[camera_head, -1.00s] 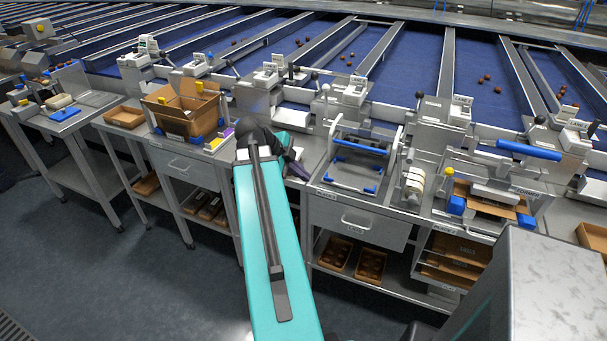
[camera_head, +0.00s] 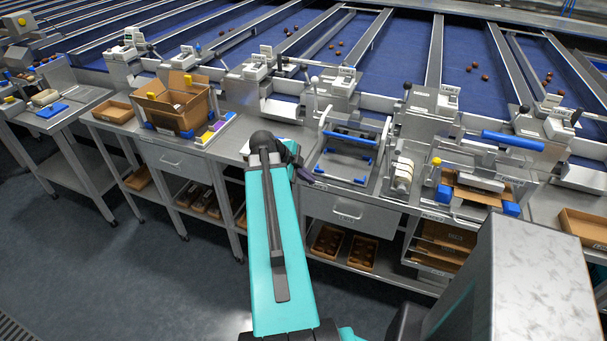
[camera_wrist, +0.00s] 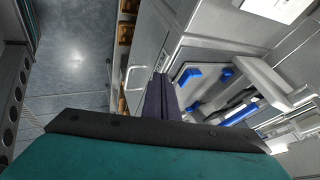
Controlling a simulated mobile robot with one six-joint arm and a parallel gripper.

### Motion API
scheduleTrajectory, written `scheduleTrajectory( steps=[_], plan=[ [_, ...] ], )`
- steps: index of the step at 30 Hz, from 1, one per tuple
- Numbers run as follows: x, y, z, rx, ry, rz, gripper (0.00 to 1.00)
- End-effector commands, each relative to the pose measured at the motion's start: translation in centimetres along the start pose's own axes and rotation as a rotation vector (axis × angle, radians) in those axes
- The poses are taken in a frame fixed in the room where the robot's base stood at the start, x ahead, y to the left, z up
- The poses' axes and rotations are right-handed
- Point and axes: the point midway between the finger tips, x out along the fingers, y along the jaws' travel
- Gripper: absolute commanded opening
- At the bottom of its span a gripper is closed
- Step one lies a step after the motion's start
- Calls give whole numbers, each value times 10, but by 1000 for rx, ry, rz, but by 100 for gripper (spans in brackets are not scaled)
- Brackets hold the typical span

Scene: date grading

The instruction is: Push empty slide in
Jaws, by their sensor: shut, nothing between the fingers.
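My gripper (camera_head: 308,178) is shut and empty at the front edge of the steel bench, just left of the stand with blue bars (camera_head: 350,150). In the wrist view its dark fingers (camera_wrist: 162,98) lie together, beside the stand's metal plate with blue corner pieces (camera_wrist: 190,76). A drawer (camera_head: 341,213) with a bar handle is under the bench; the handle also shows in the wrist view (camera_wrist: 134,76), left of the fingers and apart from them. I cannot make out which part is the empty slide or how far it stands out.
A cardboard box (camera_head: 173,103) stands on the bench to the left. A white roll unit (camera_head: 402,175) and a brown carton (camera_head: 476,190) are right of the stand. Brown trays (camera_head: 328,241) lie on the lower shelf. The floor in front is clear at left.

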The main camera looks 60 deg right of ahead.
Motion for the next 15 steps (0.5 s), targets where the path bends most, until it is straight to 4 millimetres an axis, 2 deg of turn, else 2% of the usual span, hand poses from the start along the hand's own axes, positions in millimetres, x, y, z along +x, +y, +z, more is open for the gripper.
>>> scheduleTrajectory(
  steps=[1,6,15],
  plan=[
    [0,-9,0,1,0,0,0],
    [7,-23,0,1,0,-1,0],
    [15,-33,0,0,-1,-1,0]
  ],
)
